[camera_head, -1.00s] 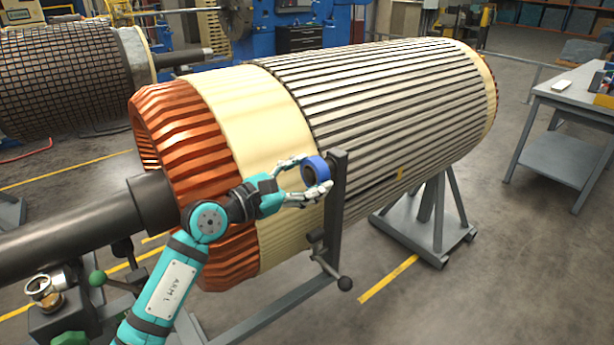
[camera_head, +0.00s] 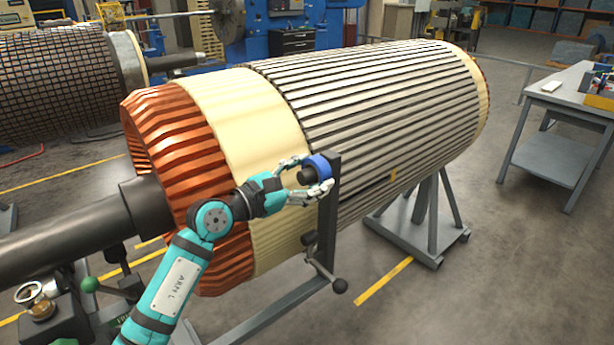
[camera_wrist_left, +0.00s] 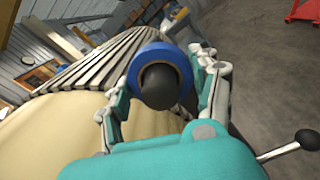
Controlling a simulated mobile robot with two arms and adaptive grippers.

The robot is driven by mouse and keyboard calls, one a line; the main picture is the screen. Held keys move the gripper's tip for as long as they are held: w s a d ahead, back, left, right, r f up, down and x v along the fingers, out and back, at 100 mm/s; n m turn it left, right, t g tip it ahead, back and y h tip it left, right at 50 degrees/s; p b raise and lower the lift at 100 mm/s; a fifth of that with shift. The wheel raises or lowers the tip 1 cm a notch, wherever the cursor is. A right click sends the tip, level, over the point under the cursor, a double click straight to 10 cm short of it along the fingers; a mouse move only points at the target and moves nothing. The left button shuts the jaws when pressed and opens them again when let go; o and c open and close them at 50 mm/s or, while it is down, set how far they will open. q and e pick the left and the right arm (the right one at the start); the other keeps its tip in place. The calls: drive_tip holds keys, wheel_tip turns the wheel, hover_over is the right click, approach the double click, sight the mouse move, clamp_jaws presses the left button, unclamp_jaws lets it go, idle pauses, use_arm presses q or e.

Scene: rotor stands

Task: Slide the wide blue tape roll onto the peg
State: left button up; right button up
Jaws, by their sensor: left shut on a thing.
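The wide blue tape roll (camera_head: 320,163) is around the dark peg (camera_head: 306,178) on the upright grey post (camera_head: 328,225). The peg's rounded end sticks out of the roll toward my left gripper. In the left wrist view the blue ring (camera_wrist_left: 160,49) and its brown core surround the dark peg end (camera_wrist_left: 159,90). My left gripper (camera_head: 314,174) is shut on the roll, with one finger on each side. The roll is close to the post; I cannot tell whether it touches it. My right gripper is not in view.
The large rotor (camera_head: 385,110) with copper end windings lies right behind the post. A crank handle with a black knob (camera_head: 339,286) sticks out lower on the post. A grey bench (camera_head: 570,105) stands at the right. Floor at the lower right is clear.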

use_arm(q)
drive_tip(key=o, duration=1.4)
drive_tip(key=shift+s+a, duration=0.1)
drive_tip(key=shift+a, duration=0.05)
drive_tip(key=shift+v, duration=4.35)
